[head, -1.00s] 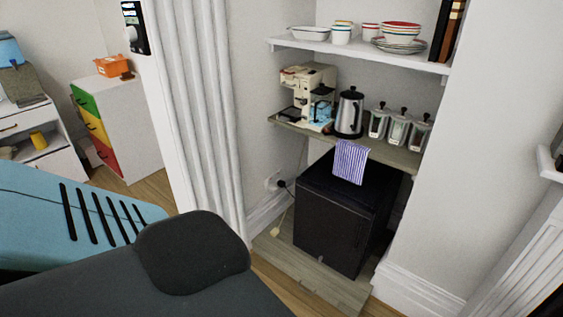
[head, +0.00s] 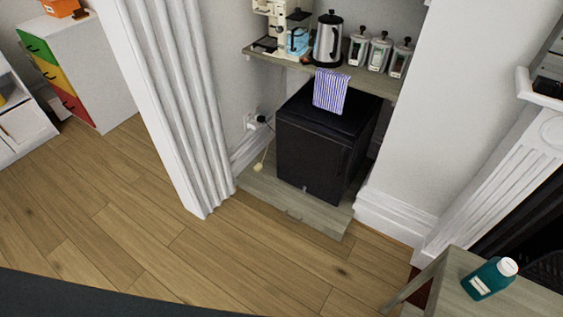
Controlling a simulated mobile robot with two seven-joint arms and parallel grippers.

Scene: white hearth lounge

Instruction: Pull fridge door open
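A small black fridge (head: 312,158) stands in the wall alcove, on a low wooden base under a shelf. Its front door looks shut. A striped blue and white towel (head: 330,91) hangs from the shelf edge over the fridge's top. Neither of my grippers is in the head view.
A wooden shelf (head: 272,56) above the fridge holds a coffee machine (head: 290,30), a kettle (head: 328,38) and jars. A low wooden base (head: 270,197) juts out below the fridge. A table (head: 455,300) with a teal bottle (head: 488,278) stands at lower right. The wooden floor (head: 190,260) is clear.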

